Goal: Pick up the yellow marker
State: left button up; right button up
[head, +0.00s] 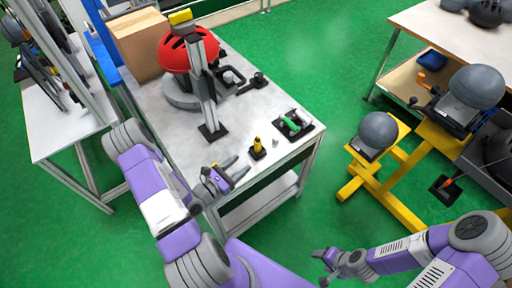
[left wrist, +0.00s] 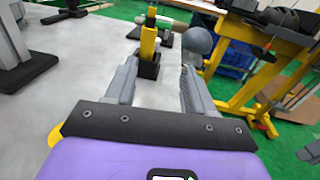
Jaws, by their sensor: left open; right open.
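The yellow marker (head: 257,144) stands upright in a small black base near the front edge of the grey table. My left gripper (head: 238,168) is open and empty, low over the table, just left of and nearer than the marker. In the left wrist view the marker (left wrist: 148,48) shows beyond the fingertips, between the two open fingers (left wrist: 158,72), apart from both. My right gripper (head: 320,267) is open and empty over the green floor at the bottom, away from the table.
A yellow stand with a grey dome (head: 378,131) is to the right.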

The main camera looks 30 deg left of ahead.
aim_at(256, 147)
pick_arm(q)
jog(key=shift+w+a+n+y, duration=0.45)
jog(key=shift+a+y, duration=0.15)
jog(key=shift+a, duration=0.25)
jog(key=w, duration=0.2)
jog(key=w+d+b, duration=0.1)
jog(key=w, duration=0.2)
jog(key=shift+w+d, duration=0.1)
jog(key=shift+w, duration=0.05)
jog(key=w, duration=0.2)
jog(key=w+d+b, duration=0.1)
jog(key=w, duration=0.1)
jog(key=shift+w+d+f, duration=0.2)
jog(key=shift+w+d+r+b, duration=0.1)
jog(key=shift+w+b, duration=0.2)
jog(key=shift+w, duration=0.25)
jog(key=c, duration=0.9)
